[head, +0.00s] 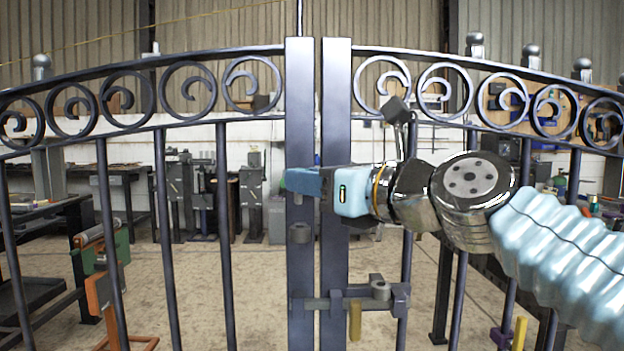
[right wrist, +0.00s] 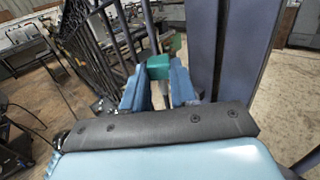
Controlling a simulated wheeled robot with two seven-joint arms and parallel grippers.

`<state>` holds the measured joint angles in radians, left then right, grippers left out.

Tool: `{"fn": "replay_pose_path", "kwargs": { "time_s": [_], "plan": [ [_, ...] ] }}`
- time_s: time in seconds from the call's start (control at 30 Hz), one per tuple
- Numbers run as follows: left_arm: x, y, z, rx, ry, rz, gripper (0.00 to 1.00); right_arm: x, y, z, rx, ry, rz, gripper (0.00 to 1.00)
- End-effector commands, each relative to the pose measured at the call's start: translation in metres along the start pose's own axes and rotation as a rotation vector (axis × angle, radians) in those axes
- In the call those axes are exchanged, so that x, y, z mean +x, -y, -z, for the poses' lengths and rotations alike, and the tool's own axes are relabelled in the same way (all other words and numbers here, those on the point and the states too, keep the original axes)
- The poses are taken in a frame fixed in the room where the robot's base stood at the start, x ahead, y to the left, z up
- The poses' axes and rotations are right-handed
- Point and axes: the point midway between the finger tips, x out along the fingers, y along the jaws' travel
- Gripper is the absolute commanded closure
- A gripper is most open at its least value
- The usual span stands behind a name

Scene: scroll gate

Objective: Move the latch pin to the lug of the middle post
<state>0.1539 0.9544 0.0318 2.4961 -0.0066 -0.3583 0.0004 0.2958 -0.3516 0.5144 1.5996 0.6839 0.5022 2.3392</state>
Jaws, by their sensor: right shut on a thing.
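My right gripper (head: 300,181) reaches in from the right in the head view, level, across the two dark centre posts of the gate. My left gripper is out of view.
A horizontal bolt (head: 345,303) crosses both centre posts low down, with a yellow tab (head: 355,320) hanging from it. Scrollwork and bars (head: 228,180) spread to both sides. A green and orange stand (head: 110,265) is behind at left.

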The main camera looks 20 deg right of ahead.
Motion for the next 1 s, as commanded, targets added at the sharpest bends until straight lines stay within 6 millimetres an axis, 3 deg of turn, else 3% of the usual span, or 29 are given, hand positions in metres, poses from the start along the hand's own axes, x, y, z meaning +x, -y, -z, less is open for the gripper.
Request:
{"fn": "replay_pose_path", "kwargs": {
  "time_s": [1.0],
  "plan": [
    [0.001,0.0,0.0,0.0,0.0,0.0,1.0,0.021,0.021,0.007,0.0,0.0,0.0,1.0]
  ]
}}
